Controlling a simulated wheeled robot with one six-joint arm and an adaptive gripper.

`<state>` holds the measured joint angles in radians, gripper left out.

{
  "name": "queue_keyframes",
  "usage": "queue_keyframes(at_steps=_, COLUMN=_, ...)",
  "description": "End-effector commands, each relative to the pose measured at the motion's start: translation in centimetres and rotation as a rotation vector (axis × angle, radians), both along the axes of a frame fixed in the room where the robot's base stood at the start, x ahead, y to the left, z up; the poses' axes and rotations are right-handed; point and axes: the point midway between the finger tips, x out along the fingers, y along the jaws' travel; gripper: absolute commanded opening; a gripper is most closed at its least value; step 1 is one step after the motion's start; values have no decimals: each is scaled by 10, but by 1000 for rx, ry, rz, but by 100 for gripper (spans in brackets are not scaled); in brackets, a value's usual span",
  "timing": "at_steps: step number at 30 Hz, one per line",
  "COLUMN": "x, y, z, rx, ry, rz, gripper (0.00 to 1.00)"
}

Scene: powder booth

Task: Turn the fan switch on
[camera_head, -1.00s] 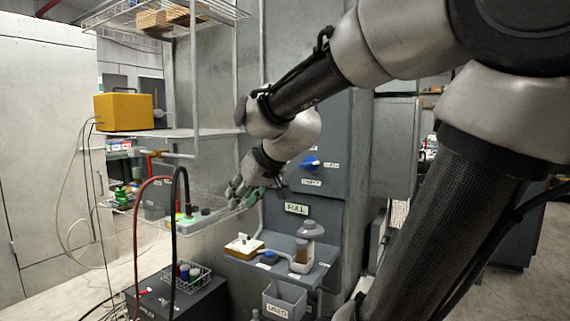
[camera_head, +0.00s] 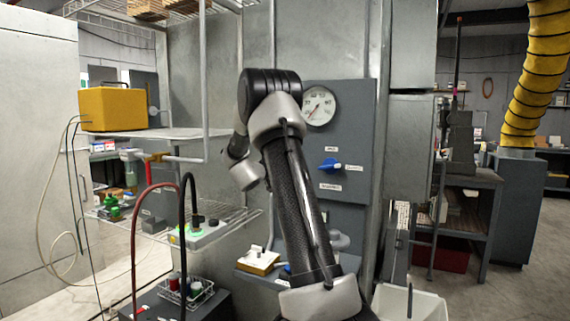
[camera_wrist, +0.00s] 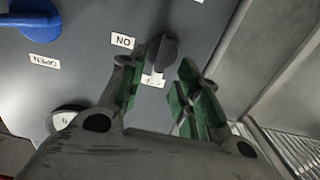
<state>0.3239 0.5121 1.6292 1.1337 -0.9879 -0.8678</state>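In the wrist view, a small dark grey knob (camera_wrist: 165,52) sits on a grey panel (camera_wrist: 88,75) between an upside-down ON label (camera_wrist: 122,40) and a partly covered label (camera_wrist: 154,81), probably OFF. The knob's ridge looks roughly upright in the picture; I cannot tell which label it points to. My gripper (camera_wrist: 168,72) is open, its green-padded fingers on either side of the gap just below the knob. Nothing is between the pads, and contact with the knob cannot be told. In the head view, my arm hides the gripper and the knob.
A blue handle marked OPEN (camera_wrist: 36,20) is on the same panel and shows in the head view (camera_head: 329,165). A round gauge (camera_head: 319,105) sits above it. A wire shelf (camera_head: 222,215) carries a control box to the left. A yellow box (camera_head: 112,109) stands on an upper shelf.

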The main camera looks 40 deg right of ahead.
Motion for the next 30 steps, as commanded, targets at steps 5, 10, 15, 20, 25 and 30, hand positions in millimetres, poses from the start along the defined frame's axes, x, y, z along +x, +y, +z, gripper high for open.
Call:
queue_keyframes(at_steps=5, x=10, y=-25, z=0, rx=0, ry=-1, rz=-1, gripper=33)
queue_keyframes(at_steps=10, x=15, y=-36, z=0, rx=1, ry=0, rz=2, gripper=33)
queue_keyframes(at_steps=15, x=15, y=-36, z=0, rx=1, ry=0, rz=3, gripper=33)
queue_keyframes(at_steps=20, x=15, y=-36, z=0, rx=1, ry=0, rz=3, gripper=18)
queue_keyframes(at_steps=25, x=15, y=-36, z=0, rx=0, ry=0, rz=3, gripper=0)
queue_keyframes(at_steps=30, x=15, y=-36, z=0, rx=1, ry=-3, rz=3, gripper=0)
